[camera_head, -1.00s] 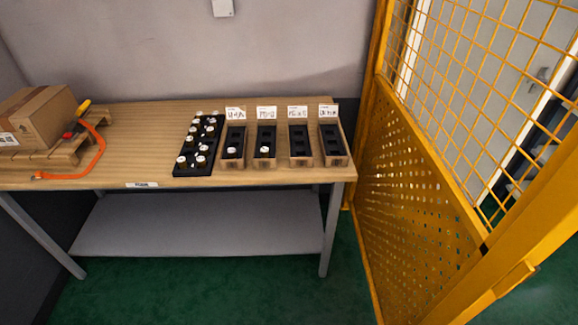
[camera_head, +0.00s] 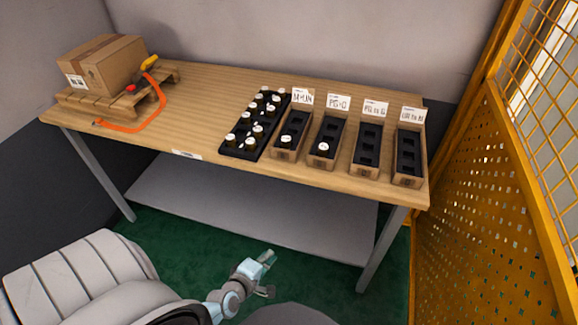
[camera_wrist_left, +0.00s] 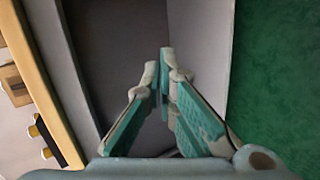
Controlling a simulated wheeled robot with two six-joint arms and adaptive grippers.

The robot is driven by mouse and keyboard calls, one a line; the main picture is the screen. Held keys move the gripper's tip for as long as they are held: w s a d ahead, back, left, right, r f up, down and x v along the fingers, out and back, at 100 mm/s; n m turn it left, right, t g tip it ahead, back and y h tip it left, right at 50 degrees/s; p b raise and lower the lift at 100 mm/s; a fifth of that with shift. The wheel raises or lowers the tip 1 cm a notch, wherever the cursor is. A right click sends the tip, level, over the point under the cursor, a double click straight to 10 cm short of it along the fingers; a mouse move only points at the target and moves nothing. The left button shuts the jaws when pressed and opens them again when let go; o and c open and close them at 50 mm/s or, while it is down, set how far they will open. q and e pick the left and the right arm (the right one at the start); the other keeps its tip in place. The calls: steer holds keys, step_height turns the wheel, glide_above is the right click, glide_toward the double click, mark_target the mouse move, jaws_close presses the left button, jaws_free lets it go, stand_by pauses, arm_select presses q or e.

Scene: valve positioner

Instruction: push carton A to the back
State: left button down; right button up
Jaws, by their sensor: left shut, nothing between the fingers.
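Several narrow open cartons stand in a row on the right of the wooden table (camera_head: 215,93). Each has a black insert and a white card at its back. The first carton (camera_head: 284,154) and the second carton (camera_head: 321,161) each hold a white-capped bottle near the front. The third carton (camera_head: 365,170) and fourth carton (camera_head: 407,181) look empty. I cannot tell from the cards which is carton A. My left gripper (camera_head: 266,274) is low in front of the table, apart from the cartons. In the left wrist view its fingers (camera_wrist_left: 165,62) meet with nothing between them.
A black tray (camera_head: 238,152) with several bottles stands left of the cartons. A large box (camera_head: 105,66) sits on a small pallet (camera_head: 88,103) at the table's left, beside an orange strap (camera_head: 135,129). A yellow mesh fence (camera_head: 470,180) closes off the right.

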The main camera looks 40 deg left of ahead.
mark_target(285, 155)
arm_select(q)
steer(key=w+a+r+n+t+y+b, duration=0.2)
steer(key=w+r+n+t, duration=0.1)
steer(key=r+n, duration=0.65)
steer(key=w+a+r+n+t+y+b, duration=0.1)
steer(key=w+a+r+n+t+y, duration=0.15)
steer(key=r+n, duration=0.7)
steer(key=shift+n, duration=0.6)
steer(key=x, duration=0.9)
steer(key=f+b+x, duration=0.1)
steer(key=x, duration=0.4)
steer(key=shift+w+d, duration=0.15)
steer(key=shift+w, duration=0.6)
steer(key=shift+r, duration=0.1)
arm_select(e)
step_height(285, 155, down, 6)
steer(key=s, duration=0.2)
steer(key=shift+d+f, duration=0.1)
